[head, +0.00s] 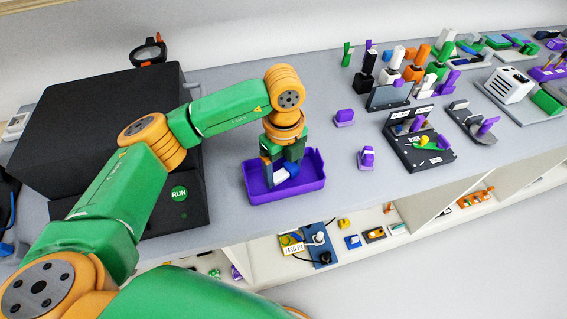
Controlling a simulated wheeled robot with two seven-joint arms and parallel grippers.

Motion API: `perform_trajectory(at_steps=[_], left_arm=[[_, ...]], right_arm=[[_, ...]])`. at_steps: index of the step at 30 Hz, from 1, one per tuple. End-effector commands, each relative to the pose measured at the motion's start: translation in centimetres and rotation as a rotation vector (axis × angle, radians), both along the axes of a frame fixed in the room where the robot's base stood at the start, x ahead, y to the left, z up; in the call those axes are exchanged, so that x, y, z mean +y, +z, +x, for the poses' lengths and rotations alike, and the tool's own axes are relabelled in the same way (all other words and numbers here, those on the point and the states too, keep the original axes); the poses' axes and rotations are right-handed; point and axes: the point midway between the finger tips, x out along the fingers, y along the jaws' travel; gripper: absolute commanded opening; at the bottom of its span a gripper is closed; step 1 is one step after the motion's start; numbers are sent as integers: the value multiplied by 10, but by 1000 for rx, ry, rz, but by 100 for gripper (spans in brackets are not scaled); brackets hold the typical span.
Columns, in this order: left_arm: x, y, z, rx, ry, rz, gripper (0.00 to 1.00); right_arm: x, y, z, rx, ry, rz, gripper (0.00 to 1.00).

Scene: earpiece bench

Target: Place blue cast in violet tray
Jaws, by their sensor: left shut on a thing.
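The violet tray (310,183) sits on the grey bench near its front edge, to the right of the black box. My left gripper (281,174) points down into the tray, between its walls. It is shut on the blue cast (293,169), of which a small blue part shows at the fingers, with a white part beside it. The fingers hide much of the cast, and I cannot tell whether it touches the tray floor. My right gripper is not in view.
A large black box (95,120) with a green RUN button (179,193) stands left of the tray. Small violet pieces (367,157) and dark fixtures (418,140) stand to the right. A lower shelf (350,225) holds several small parts. Bench right of the tray is partly clear.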

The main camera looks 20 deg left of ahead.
Motion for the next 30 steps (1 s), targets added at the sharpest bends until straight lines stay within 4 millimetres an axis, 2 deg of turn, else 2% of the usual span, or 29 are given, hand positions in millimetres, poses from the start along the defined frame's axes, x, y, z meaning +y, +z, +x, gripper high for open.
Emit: perform_trajectory(at_steps=[10, 11, 13, 19, 22, 23, 26, 30], left_arm=[[0, -7, 1, -1, 0, 0, 25], [0, -6, 1, -1, 0, 0, 81], [0, -5, 0, -1, 0, 0, 100], [0, -5, 0, -1, 0, 0, 100], [0, 2, 1, -2, 0, 0, 100], [-1, 2, 1, -3, 0, -1, 100], [-1, 19, 2, -7, -1, -1, 100], [-1, 56, 2, -7, 0, -1, 100]], right_arm=[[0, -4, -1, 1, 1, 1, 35], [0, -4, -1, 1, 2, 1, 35], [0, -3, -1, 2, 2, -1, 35], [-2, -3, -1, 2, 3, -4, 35], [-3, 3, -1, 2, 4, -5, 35], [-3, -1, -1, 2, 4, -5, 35], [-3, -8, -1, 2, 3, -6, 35], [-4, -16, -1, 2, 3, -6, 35]])
